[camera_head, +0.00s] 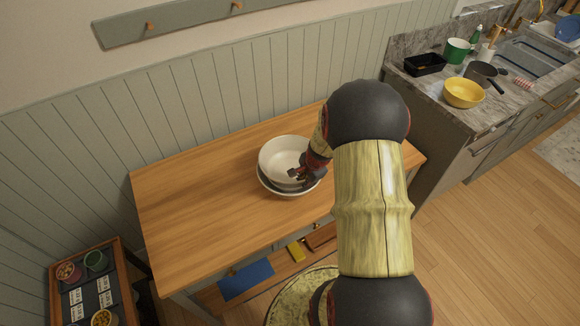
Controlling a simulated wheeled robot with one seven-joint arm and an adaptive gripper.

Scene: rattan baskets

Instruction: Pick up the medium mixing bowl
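A white bowl (279,157) sits on the wooden table, tilted slightly, with at least one more pale bowl (265,185) under it. I cannot tell which of these is the medium mixing bowl. My gripper (301,176) is at the front right rim of the upper bowl, with its dark fingers overlapping the rim. The gripper is small and partly covered by its own wrist, so whether the fingers are closed on the rim is unclear. A yellow bowl (463,93) stands on the stone counter at the right, away from my gripper.
The table top (200,205) is clear to the left of the bowls. An open drawer (290,262) at its front holds blue, yellow and brown items. The counter holds a dark pan (481,74), a green pot (457,50) and a black tray (425,64). A wooden tray rack (127,285) stands lower left.

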